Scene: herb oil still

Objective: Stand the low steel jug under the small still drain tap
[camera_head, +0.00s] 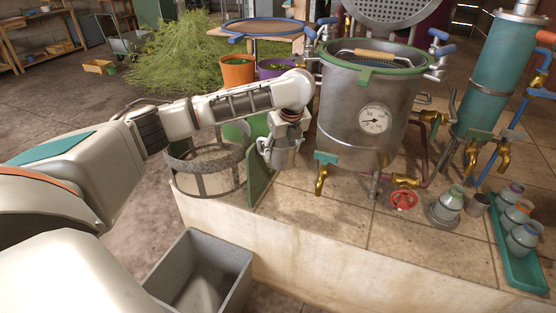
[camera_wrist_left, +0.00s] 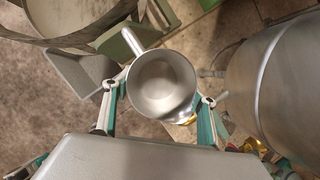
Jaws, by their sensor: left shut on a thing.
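My left gripper (camera_head: 284,134) is shut on a steel jug (camera_head: 282,156) and holds it upright, left of the still. In the left wrist view the round mouth of the jug (camera_wrist_left: 160,80) faces the camera and looks empty. The fingers of my left gripper (camera_wrist_left: 158,108) lie on either side of it. The still (camera_head: 362,118) is a big steel pot with a dial. A brass drain tap (camera_head: 320,180) with a green handle juts from its lower left side, right of the jug and apart from it in the head view. My right gripper is not in view.
A green panel (camera_head: 262,172) and a round mesh-sided basket (camera_head: 208,184) stand left of the jug. A grey bin (camera_head: 238,278) is below the ledge. A red valve wheel (camera_head: 403,199), a steel flask (camera_head: 447,207) and a teal tray (camera_head: 515,258) stand right. The tiled top (camera_head: 325,220) before the tap is clear.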

